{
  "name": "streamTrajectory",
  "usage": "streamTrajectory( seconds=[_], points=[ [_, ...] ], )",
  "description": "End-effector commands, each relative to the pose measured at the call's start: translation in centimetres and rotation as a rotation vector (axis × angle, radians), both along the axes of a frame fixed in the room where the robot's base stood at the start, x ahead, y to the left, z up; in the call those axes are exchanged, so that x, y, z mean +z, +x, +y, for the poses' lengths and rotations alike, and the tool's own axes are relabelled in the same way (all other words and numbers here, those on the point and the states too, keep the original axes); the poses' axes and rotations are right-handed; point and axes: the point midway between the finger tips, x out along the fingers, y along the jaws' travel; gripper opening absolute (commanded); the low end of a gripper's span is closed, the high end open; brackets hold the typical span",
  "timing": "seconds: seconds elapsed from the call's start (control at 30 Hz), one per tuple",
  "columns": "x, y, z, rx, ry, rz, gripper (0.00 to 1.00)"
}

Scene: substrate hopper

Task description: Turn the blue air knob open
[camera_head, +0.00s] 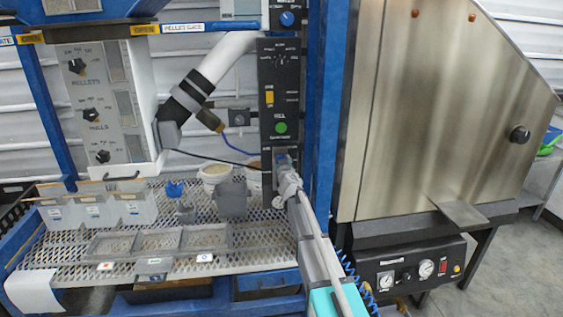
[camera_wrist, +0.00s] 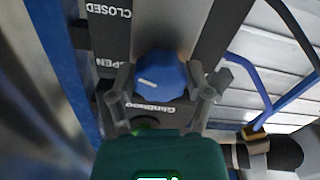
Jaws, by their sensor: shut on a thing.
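The blue air knob (camera_wrist: 160,75) is in the middle of the wrist view, on a dark panel, with a short white pointer line on its face. My gripper (camera_wrist: 162,90) has one finger on each side of it and is shut on it. Inverted labels CLOSED (camera_wrist: 108,11) and OPEN (camera_wrist: 114,63) are left of the knob, and the pointer line lies roughly level with OPEN. In the head view my gripper (camera_head: 284,164) reaches the lower end of the black control panel (camera_head: 279,90) and mostly hides the knob there.
Another blue knob (camera_head: 287,18) is higher up. A green button (camera_head: 281,127) and a yellow switch (camera_head: 269,97) are on the panel above my gripper. A blue post (camera_head: 325,100) and a steel cabinet (camera_head: 440,110) stand close on the right. Grey trays (camera_head: 155,241) stand on the mesh shelf at left.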

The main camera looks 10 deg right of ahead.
Motion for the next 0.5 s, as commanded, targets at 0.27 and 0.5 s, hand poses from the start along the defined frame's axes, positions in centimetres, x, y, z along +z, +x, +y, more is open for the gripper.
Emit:
streamTrajectory(
  seconds=[0.27,0.5],
  points=[
    [0.01,0.12,-0.06,0.0,-0.265,-0.001,0.17],
    [0.01,0.13,-0.1,-0.001,-0.493,-0.001,0.17]
  ],
)
